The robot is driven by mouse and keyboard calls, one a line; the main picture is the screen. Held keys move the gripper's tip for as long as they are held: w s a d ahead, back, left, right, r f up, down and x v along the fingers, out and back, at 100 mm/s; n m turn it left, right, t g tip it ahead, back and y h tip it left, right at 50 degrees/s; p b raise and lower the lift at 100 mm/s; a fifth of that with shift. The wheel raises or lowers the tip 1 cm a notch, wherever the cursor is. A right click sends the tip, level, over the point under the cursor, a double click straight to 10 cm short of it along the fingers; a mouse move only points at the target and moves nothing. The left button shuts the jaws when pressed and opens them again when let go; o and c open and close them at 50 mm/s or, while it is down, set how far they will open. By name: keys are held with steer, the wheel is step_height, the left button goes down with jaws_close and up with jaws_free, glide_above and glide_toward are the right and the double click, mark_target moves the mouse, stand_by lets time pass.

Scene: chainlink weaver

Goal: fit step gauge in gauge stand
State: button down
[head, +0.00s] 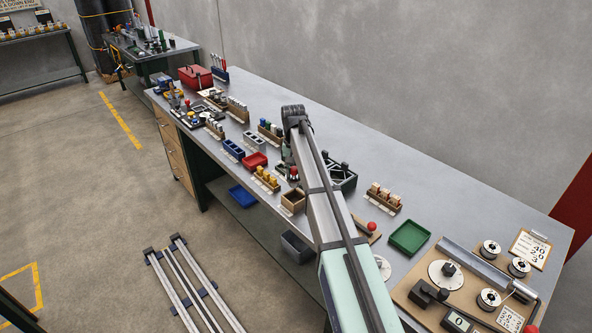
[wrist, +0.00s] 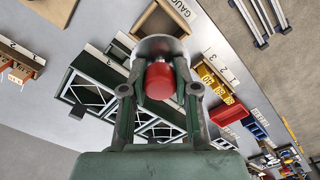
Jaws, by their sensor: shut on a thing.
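My gripper (wrist: 160,88) is shut on a red-handled piece with a rounded grey metal part, which I take to be the step gauge (wrist: 160,80). The fingers stand on either side of its red end, and its far end is hidden. Its red part also shows small in the head view (head: 293,173), beside my arm. A square tan wooden box (wrist: 135,22) with a partly readable "GAUGE" label, apparently the gauge stand, lies just beyond the held piece. The box also shows in the head view (head: 293,209). I cannot tell whether the piece touches the box.
A dark green divided rack (wrist: 88,66) stands close beside the gripper. A holder with yellow pieces (wrist: 214,84), a red tray (wrist: 231,110) and a blue bin (wrist: 254,128) line the other side. A green tray (head: 410,237) lies farther right on the grey bench.

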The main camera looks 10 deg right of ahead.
steer(key=shift+f+b, duration=1.95)
steer(key=shift+f, duration=2.3)
steer(key=c, duration=0.8)
jaws_free()
step_height(320, 180, up, 12)
steer(key=shift+r, duration=0.1)
